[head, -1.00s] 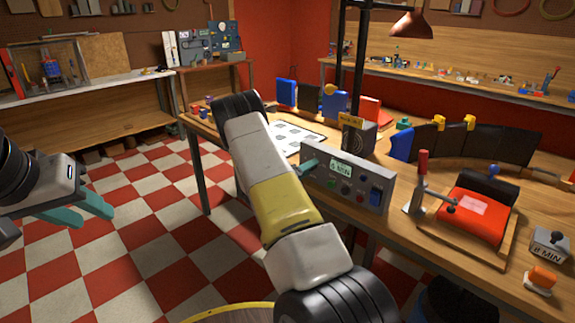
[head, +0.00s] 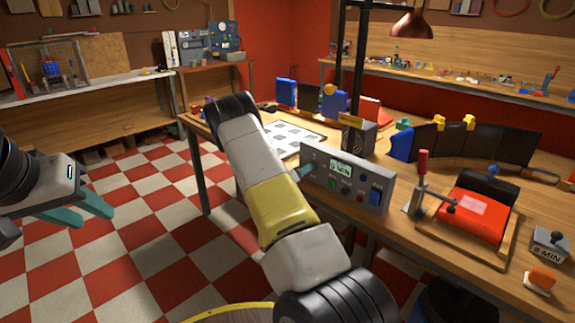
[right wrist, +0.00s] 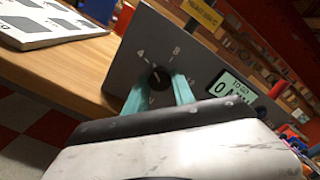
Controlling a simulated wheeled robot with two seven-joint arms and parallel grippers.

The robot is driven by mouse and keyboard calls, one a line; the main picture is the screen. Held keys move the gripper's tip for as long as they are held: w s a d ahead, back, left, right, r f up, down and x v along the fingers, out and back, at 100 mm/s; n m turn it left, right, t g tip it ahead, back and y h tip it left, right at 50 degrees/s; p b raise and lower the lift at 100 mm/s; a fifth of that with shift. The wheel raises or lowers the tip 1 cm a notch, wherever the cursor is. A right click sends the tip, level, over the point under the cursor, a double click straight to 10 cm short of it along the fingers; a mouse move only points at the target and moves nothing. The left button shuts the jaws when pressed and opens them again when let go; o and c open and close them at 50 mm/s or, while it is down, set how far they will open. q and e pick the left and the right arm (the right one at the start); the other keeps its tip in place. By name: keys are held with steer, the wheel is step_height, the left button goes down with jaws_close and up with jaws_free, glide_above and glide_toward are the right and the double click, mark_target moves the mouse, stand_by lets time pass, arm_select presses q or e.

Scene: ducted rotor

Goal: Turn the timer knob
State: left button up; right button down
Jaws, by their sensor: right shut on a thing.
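The grey timer panel (head: 346,183) stands on the workbench, with a lit display (head: 341,168), coloured buttons and a blue switch. In the right wrist view its dark knob (right wrist: 156,76) sits among white marks including 4 and 8. There the display (right wrist: 232,90) reads "TO GO" with a 0; the rest is partly cut off by my gripper. My right gripper (right wrist: 160,92) has its teal fingers on either side of the knob, shut on it. In the head view, my right gripper (head: 304,172) is at the panel's left end, mostly hidden. My left gripper (head: 80,211) is open and empty over the floor.
A red-handled clamp (head: 422,180) and a red-topped fixture (head: 473,214) stand right of the panel. A marked white sheet (head: 290,140) lies behind it.

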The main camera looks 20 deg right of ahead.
steer(key=m, duration=2.5)
steer(key=shift+w+a, duration=0.1)
steer(key=shift+f, duration=0.1)
stand_by(0.4)
steer(key=c, duration=1.1)
jaws_free()
steer(key=shift+m, duration=0.3)
steer(key=shift+o, duration=0.2)
